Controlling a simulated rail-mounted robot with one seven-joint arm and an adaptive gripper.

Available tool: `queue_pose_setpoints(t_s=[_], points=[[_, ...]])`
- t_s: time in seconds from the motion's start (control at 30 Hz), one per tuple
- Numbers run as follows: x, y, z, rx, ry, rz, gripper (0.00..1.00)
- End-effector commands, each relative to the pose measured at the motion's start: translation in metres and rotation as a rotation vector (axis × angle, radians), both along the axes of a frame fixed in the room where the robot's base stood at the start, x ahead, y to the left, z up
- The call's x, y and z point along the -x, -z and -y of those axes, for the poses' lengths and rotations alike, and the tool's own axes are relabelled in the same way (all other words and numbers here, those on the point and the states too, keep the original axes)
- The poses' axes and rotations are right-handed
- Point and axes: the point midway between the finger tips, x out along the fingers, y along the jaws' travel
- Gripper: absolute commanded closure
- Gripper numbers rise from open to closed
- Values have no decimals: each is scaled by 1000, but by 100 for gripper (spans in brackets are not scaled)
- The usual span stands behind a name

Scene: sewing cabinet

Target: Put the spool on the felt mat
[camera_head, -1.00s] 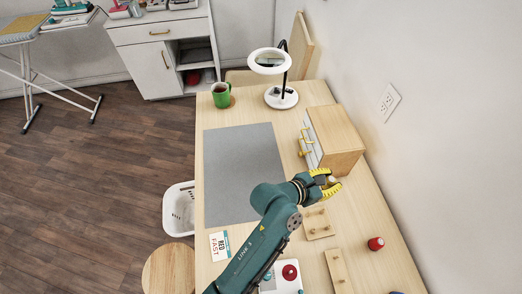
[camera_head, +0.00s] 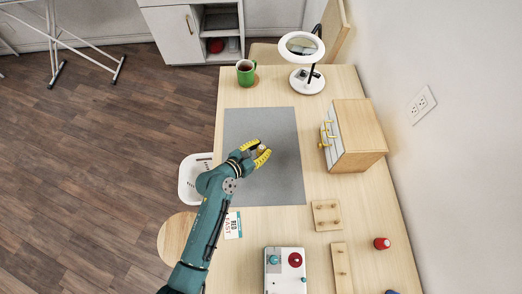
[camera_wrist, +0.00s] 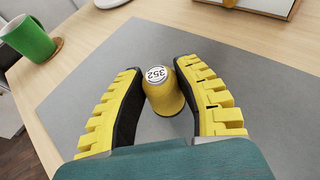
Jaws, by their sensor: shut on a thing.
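The spool (camera_wrist: 163,92) is yellow with a white top label reading 352. My gripper (camera_head: 261,152) is shut on the spool, its yellow fingers on either side of it in the wrist view. The grey felt mat (camera_head: 256,120) lies flat on the table, and it fills the middle of the wrist view (camera_wrist: 85,85). The gripper and spool are over the middle of the mat. I cannot tell whether the spool's base touches the mat.
A green mug (camera_head: 245,73) and a white ring lamp (camera_head: 307,80) stand beyond the mat. A small drawer cabinet (camera_head: 355,137) is to the right. Pegged wooden boards (camera_head: 326,215), a red spool (camera_head: 382,243) and a white device (camera_head: 285,271) are nearer. A white basket (camera_head: 190,178) is left of the table.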

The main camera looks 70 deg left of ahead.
Motion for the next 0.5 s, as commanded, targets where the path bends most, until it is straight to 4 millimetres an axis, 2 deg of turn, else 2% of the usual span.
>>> queue_pose_setpoints(t_s=[0.1, 0.17, 0.5], points=[[0, 29, 0, 2, -2, 0, 87], [0, 39, 0, 0, -1, -1, 87], [0, 42, 0, 0, 0, 0, 87]])
